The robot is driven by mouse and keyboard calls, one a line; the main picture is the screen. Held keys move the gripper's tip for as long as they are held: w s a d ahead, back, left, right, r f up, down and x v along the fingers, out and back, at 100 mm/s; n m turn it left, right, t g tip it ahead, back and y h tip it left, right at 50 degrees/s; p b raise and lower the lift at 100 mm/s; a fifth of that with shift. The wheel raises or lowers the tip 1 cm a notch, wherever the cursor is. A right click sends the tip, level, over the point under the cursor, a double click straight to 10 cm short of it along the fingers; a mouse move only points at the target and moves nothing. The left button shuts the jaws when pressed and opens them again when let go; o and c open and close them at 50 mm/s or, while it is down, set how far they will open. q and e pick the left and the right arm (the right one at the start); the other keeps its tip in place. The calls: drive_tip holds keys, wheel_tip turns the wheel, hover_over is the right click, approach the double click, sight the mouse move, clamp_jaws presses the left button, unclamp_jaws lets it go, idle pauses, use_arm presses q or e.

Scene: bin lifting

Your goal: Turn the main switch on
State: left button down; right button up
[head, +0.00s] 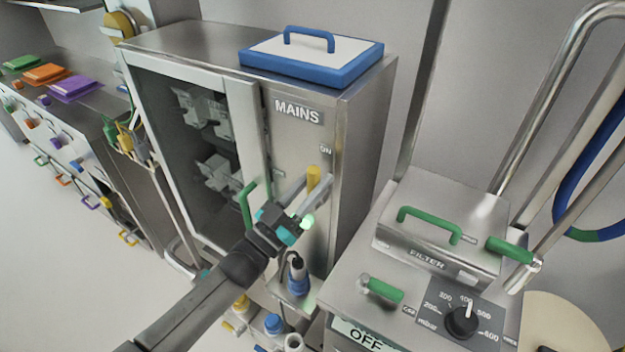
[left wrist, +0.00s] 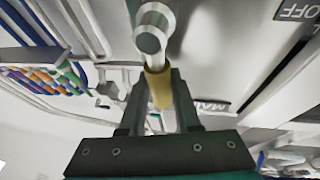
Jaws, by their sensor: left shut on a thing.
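The main switch is a lever with a yellow grip (head: 314,177) on the front of the grey MAINS cabinet (head: 365,125), just below the ON label. My left gripper (head: 308,190) reaches up to it from below, its fingers on either side of the yellow grip. In the left wrist view the yellow grip (left wrist: 159,88) sits between the two fingers (left wrist: 160,100), with its round metal pivot beyond. The gripper is shut on the grip. The lever points upward, near ON. My right gripper is not in view.
The cabinet's glass door has a green handle (head: 248,204) just left of my left gripper. A blue-rimmed lid (head: 312,60) lies on top. The FILTER unit (head: 440,235) with green handles and a dial stands at the right. Drawers (head: 75,165) line the left.

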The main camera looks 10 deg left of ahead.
use_arm(q)
drive_tip(key=c, duration=0.6)
unclamp_jaws()
drive_tip(key=shift+d, duration=0.1)
drive_tip(key=b+v, duration=0.1)
drive_tip(key=v, duration=1.4)
drive_tip(key=shift+s+b, duration=0.1)
drive_tip(key=shift+b, duration=0.25)
